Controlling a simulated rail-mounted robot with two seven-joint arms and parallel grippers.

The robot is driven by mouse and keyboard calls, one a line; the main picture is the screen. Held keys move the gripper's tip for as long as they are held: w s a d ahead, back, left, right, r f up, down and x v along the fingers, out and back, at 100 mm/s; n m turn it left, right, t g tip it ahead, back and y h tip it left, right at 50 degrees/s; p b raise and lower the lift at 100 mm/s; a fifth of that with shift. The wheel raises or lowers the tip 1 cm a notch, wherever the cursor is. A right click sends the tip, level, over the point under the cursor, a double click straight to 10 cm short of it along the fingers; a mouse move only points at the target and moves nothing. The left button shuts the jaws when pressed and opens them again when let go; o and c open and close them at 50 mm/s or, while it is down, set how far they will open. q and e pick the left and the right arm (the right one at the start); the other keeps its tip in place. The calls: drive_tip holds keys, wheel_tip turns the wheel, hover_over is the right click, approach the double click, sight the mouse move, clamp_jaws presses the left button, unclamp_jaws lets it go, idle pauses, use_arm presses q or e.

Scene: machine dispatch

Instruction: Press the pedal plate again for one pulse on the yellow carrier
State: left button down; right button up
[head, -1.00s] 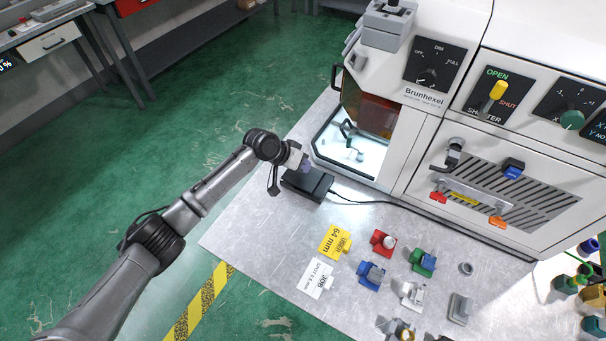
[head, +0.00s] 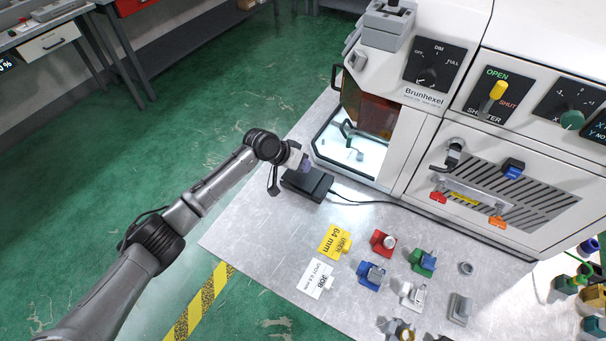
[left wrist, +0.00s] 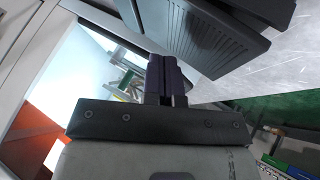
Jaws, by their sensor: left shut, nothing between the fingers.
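The black pedal (head: 307,185) lies on the metal table in front of the machine's lit opening, with a cable running right. In the left wrist view its ribbed plate (left wrist: 212,38) is close beside the fingertips. My left gripper (head: 305,165) is shut and empty at the pedal's back edge; its dark purple fingers show in the left wrist view (left wrist: 166,72). I cannot tell whether they touch the plate. A yellow piece (head: 465,199) sits on the machine's front rack; I cannot tell whether it is the yellow carrier. My right gripper is out of view.
The machine's lit chamber (head: 352,152) is just behind the gripper, with small parts inside. A yellow 64 mm card (head: 334,242), a white job card (head: 315,278) and several coloured blocks lie toward the table's front. The table left of the cards is clear.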

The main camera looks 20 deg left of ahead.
sight(305, 175)
use_arm(q)
drive_tip(key=shift+f, duration=0.1)
idle(0.3)
drive_tip(key=shift+f, duration=0.35)
drive_tip(key=shift+a+f, duration=0.15)
drive_tip(key=shift+f, duration=0.6)
idle(0.8)
drive_tip(key=shift+r, duration=0.15)
drive_tip(key=shift+s+d+r+p, duration=0.1)
drive_tip(key=shift+d+r+p, duration=0.1)
drive_tip(key=shift+r+p, duration=0.8)
drive_tip(key=r+p, duration=0.5)
drive_tip(key=shift+d, duration=0.25)
